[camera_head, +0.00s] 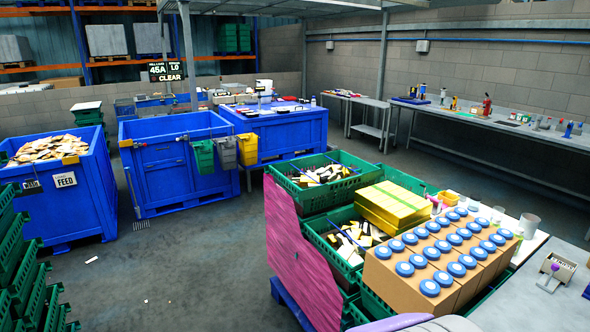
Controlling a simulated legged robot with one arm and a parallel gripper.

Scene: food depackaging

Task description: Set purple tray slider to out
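No part clearly labelled as a purple tray slider can be made out. A small metal tray-like device (557,266) stands on the grey bench (525,300) at the right edge, with a small purple knob (555,268) on it. Whether that knob is the slider, and whether it is in or out, is too small to tell. A flat blue-purple tray (410,101) lies on the far bench at the back right.
Blue bins (165,165) stand at the left and middle. Grey floor (180,280) is open at front left, with small scraps.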

